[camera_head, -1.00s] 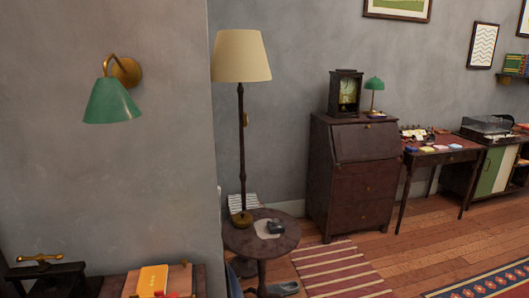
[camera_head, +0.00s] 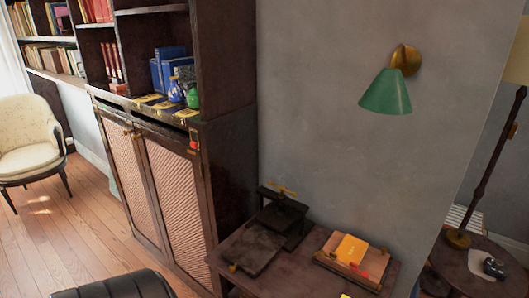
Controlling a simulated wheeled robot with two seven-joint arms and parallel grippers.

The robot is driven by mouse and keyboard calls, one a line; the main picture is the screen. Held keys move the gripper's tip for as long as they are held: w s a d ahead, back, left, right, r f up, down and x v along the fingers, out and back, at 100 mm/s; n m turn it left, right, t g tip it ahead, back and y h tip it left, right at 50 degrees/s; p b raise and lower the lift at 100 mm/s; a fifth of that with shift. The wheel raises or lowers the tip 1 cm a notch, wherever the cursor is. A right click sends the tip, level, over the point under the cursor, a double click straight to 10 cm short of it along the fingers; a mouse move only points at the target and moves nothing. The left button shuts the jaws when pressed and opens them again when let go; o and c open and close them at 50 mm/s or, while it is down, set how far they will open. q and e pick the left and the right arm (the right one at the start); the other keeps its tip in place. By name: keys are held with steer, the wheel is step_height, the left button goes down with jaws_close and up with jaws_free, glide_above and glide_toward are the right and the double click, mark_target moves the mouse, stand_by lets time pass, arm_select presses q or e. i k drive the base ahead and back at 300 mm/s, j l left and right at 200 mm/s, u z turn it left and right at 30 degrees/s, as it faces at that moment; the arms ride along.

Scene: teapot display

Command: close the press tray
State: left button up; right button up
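A dark press (camera_head: 292,218) with a brass handle on top stands on a small dark wooden table (camera_head: 222,255) at the lower middle of the head view. Its flat dark tray (camera_head: 252,247) sticks out toward the lower left from the press frame, with a small brass knob at its front end. The tray appears to be pulled out. Neither of my grippers shows in the head view.
On the same table, right of the press, a wooden stand holds a yellow book (camera_head: 351,249). A tall cabinet (camera_head: 180,190) stands left of it. A black padded thing (camera_head: 115,286) is at the bottom edge. Open wooden floor (camera_head: 60,235) lies at left.

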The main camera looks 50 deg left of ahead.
mark_target(256, 247)
steer(key=u, duration=1.85)
